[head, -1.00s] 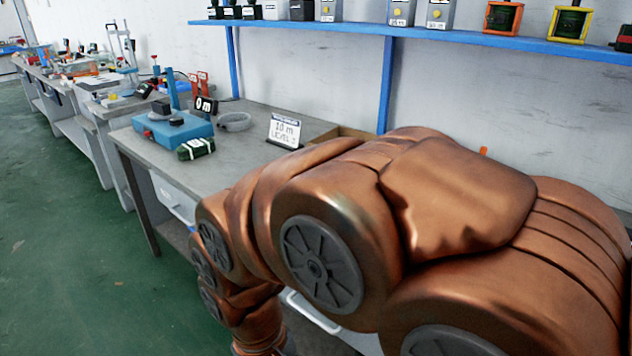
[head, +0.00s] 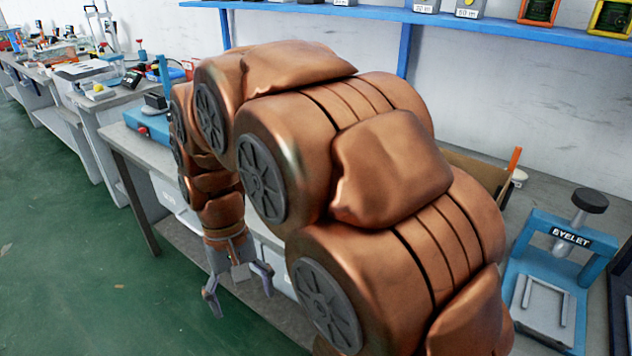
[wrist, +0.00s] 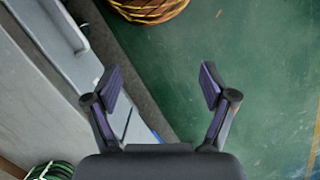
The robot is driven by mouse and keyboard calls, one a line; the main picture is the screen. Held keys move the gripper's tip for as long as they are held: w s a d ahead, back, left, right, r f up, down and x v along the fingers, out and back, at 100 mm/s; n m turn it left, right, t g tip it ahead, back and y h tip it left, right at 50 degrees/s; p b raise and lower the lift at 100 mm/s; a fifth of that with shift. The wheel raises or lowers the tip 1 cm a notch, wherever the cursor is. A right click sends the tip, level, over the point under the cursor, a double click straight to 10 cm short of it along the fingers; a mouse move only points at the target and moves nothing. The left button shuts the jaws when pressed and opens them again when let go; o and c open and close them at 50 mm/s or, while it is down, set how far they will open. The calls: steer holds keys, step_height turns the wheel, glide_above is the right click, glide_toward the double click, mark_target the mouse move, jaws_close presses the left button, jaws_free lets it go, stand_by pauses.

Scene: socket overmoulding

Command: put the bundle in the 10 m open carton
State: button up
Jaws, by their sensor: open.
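My gripper (head: 240,284) hangs low in front of the workbench in the head view. In the wrist view my gripper (wrist: 160,82) is open and empty, its fingers spread over the bench front and the green floor. A green and black coil with white bands (wrist: 50,171), which looks like the bundle, is cut off at the bottom left of the wrist view, apart from the fingers. In the head view my arm hides the bundle and the 10 m sign. A brown panel (head: 474,170) shows behind my arm; I cannot tell whether it belongs to the 10 m carton.
A blue eyelet press (head: 560,260) stands at the right. A blue device (head: 148,122) sits on the bench left of my arm. The green floor (head: 70,250) at left is clear.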

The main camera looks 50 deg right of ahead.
steer(key=w+d+r+m+y+p, duration=0.1)
steer(key=w+d+r+m+p, duration=0.25)
steer(key=w+d, duration=0.5)
steer(key=w+d+r+m+y+p, duration=0.1)
steer(key=w+d+r+m+p, duration=0.25)
steer(key=w+d, duration=0.55)
steer(key=d+f+m+p, duration=0.1)
steer(key=d+m, duration=0.1)
steer(key=d, duration=0.5)
steer(key=d+f+m+t+y+p, duration=0.1)
steer(key=d+m+p, duration=0.1)
steer(key=d, duration=0.5)
steer(key=s+d+m+t+p, duration=0.1)
steer(key=d+m, duration=0.1)
steer(key=d, duration=0.5)
steer(key=shift+s+d+f, duration=0.1)
steer(key=shift+d+f, duration=0.3)
steer(key=shift+s+d+f+y, duration=0.1)
steer(key=shift+d+f+y, duration=0.05)
steer(key=shift+f+y, duration=0.15)
steer(key=shift+b+x, duration=1.1)
steer(key=shift+b, duration=0.15)
steer(key=shift+f, duration=0.1)
